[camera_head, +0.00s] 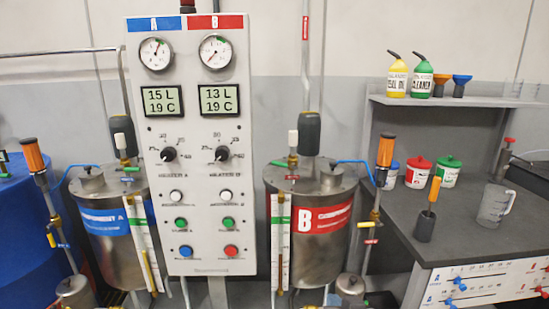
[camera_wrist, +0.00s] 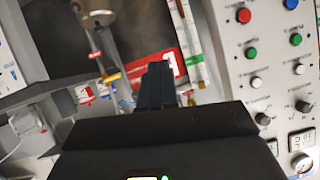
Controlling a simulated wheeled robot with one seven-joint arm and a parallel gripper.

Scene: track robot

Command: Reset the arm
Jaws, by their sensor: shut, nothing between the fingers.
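My gripper (camera_wrist: 157,72) shows in the wrist view as dark fingers held together, with nothing between them. The wrist picture is turned far over, with the control panel (camera_wrist: 262,60) at its right and a red label of tank B (camera_wrist: 165,65) behind the fingers. The gripper appears clear of both. The arm and gripper do not show in the head view.
The head view shows the white control panel (camera_head: 190,255) between metal tank A (camera_head: 110,255) and metal tank B (camera_head: 318,250). A blue drum (camera_head: 25,230) stands at the left. A grey workbench (camera_head: 470,225) at the right bears a clear jug (camera_head: 495,205) and several small containers.

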